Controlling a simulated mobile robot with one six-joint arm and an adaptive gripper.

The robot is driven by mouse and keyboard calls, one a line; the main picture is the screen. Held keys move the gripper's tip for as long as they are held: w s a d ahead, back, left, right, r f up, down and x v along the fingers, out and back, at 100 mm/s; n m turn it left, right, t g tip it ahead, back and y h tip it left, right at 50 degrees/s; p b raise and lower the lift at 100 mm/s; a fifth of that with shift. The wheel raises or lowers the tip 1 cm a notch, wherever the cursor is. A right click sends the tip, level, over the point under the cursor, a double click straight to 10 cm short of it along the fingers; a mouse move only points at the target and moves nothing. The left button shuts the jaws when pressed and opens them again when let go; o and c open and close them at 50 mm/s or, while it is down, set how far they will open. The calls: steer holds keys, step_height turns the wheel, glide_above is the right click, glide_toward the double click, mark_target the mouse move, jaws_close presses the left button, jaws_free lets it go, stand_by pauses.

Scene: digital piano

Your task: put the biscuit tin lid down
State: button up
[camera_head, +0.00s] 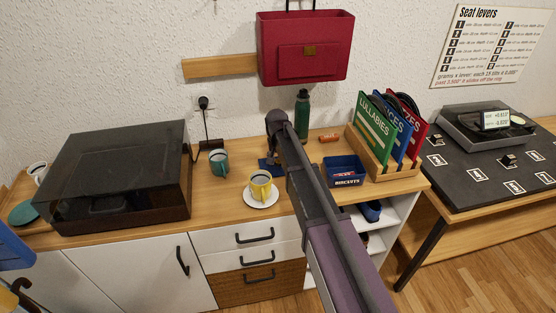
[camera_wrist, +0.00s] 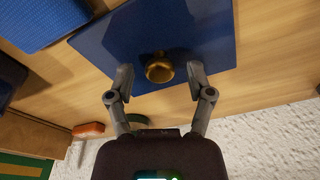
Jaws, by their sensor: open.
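The biscuit tin lid is a flat blue rectangle with a brass knob; it shows in the wrist view (camera_wrist: 205,38), apparently flat on the wooden top. In the head view only a blue edge of the lid (camera_head: 264,164) shows beside my arm. My gripper (camera_wrist: 161,77) is open, its two fingertips on either side of the knob with visible gaps. In the head view my gripper (camera_head: 275,157) is partly hidden by my arm. The blue biscuit tin (camera_head: 344,181), labelled BISCUITS, stands to the right of my arm, with no lid on it.
A green bottle (camera_head: 302,115) and an orange item (camera_head: 329,138) are behind. A record rack (camera_head: 392,170) stands right; a covered turntable (camera_head: 115,175) stands left.

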mark_target(277, 168)
step_height(277, 168, up, 12)
steer(key=s+p, duration=0.1)
steer(key=p, duration=1)
steer(key=shift+s, duration=0.2)
steer(key=shift+a, duration=0.1)
stand_by(0.5)
steer(key=s+d+n+g, duration=0.1)
steer(key=s+d, duration=2.2)
steer(key=s, duration=0.1)
steer(key=shift+s+d, duration=0.2)
steer(key=shift+s, duration=0.1)
steer(key=shift+w+f, duration=0.1)
